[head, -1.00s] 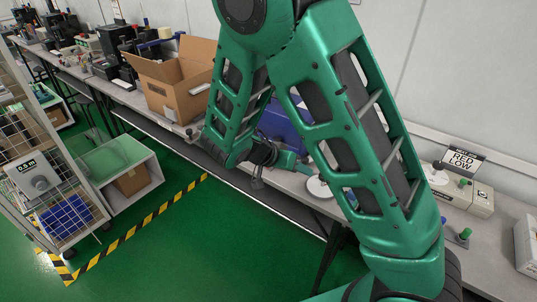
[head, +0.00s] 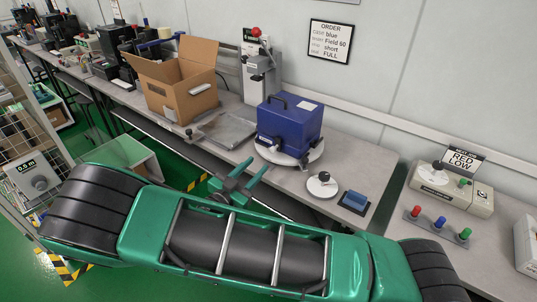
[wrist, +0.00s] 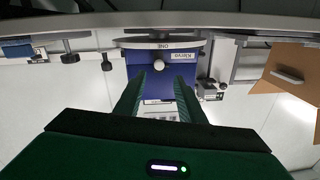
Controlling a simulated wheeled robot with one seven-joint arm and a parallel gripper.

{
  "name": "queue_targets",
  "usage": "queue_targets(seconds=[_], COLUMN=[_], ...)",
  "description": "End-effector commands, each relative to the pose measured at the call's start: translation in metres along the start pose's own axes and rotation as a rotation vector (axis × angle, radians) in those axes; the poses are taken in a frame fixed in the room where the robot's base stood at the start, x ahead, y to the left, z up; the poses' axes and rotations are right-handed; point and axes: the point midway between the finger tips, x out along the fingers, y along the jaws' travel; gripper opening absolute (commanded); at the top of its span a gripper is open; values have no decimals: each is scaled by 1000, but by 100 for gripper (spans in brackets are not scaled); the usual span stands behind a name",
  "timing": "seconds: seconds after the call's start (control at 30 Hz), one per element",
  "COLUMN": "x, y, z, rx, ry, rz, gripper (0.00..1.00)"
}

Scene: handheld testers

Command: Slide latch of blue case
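The blue case (head: 290,122) is a box with a dark top handle and a white label on top. It stands upright on a white round turntable (head: 312,157) on the bench. In the wrist view the case (wrist: 150,62) appears upside down, with a name label and a pale patch low between the fingers. I cannot clearly pick out the latch. My gripper (head: 253,167) is in front of and to the left of the case, its fingers apart and empty. In the wrist view the gripper (wrist: 157,82) points at the case's front face; contact is not evident.
An open cardboard box (head: 184,85) and a metal tray (head: 226,130) are to the left. A grey stand with a red knob (head: 256,33) is behind. A small white disc (head: 322,185) and a blue pad (head: 354,201) are to the right. An order sign (head: 331,42) hangs above.

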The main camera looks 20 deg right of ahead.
Motion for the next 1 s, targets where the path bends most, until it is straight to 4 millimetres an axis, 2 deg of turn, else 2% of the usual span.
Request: queue_targets(seconds=[0.3, 0.5, 0.7, 0.93, 0.97, 1.0], x=[57, 82, 91, 92, 91, 91], y=[2, 1, 1, 1, 1, 1], z=[0, 0, 0, 0, 0, 0], rx=[-2, -2, -2, -2, -2, -2], ry=[-1, -3, -2, -3, -3, -3], rz=[6, 3, 3, 3, 3, 3], gripper=[36, 36, 36, 36, 34, 24])
